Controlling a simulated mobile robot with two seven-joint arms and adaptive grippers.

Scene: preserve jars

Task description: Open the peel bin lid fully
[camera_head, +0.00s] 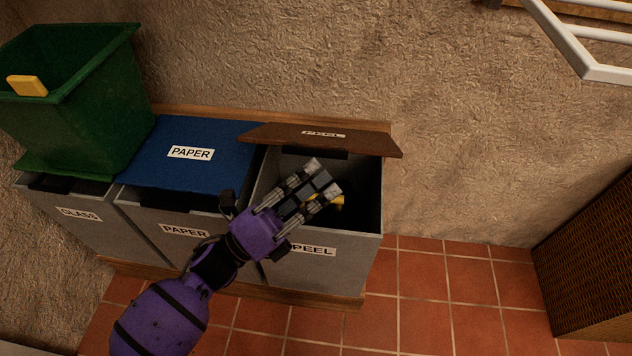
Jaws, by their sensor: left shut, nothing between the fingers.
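The peel bin (362,235) is a grey box with a PEEL label on its front, at the right end of a row of bins. Its brown lid (375,143) is raised and tilted, hinged at the wall side, and the dark opening shows beneath it. I cannot tell its exact angle. My left gripper (324,176) is shut and empty, over the bin's opening in the picture, with its fingertips below the lid's edge. I cannot tell whether it touches the lid. A yellow thing (338,201) shows partly behind the fingers, seemingly inside the bin. My right gripper is not in view.
Tiled floor (440,300) is clear at right, before a woven brown box (590,250).

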